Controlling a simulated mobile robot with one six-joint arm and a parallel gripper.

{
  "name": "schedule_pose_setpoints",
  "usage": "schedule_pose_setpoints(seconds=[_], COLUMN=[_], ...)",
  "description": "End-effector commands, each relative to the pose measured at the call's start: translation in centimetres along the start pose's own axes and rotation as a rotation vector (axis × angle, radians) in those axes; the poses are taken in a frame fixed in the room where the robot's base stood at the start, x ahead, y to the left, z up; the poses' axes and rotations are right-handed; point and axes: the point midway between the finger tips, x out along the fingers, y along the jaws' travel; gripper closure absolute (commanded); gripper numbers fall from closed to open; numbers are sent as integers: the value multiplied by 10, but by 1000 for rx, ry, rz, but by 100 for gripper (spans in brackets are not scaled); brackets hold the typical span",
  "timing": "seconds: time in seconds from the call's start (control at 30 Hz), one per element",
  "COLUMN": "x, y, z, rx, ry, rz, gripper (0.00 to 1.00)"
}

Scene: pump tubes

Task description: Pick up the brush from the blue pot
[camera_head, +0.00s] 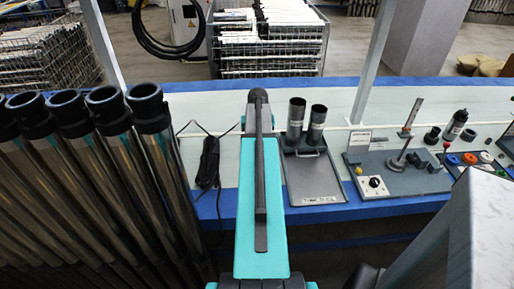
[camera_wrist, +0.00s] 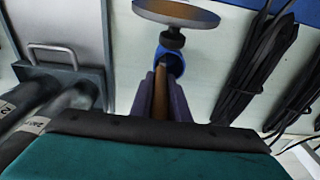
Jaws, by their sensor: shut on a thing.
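In the wrist view my gripper (camera_wrist: 161,80) is shut on the brush (camera_wrist: 160,95), whose brown handle shows between the two dark purple fingers. The blue pot (camera_wrist: 176,61) is just beyond the fingertips, with its mouth turned toward the camera. The brush's far end overlaps the pot's mouth in this view; I cannot tell how deep it still sits inside. In the head view my teal arm covers the gripper, the brush and the pot.
A round brown-topped disc on a black stem (camera_wrist: 176,14) is close beyond the pot. Black cables (camera_wrist: 255,60) lie to the right in the wrist view. A grey tray with two tubes (camera_head: 316,178) and a device panel (camera_head: 400,178) are right of my arm; several tubes (camera_head: 90,150) stand left.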

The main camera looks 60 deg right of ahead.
Motion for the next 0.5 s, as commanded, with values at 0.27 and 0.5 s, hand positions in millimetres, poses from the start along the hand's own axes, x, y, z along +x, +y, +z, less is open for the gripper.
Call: schedule_pose_setpoints(seconds=[0.27, 0.5], x=[-36, -64], y=[0, 0], z=[-5, -8], rx=[0, 0], ry=[2, 1], rz=[-1, -2], gripper=[100, 100])
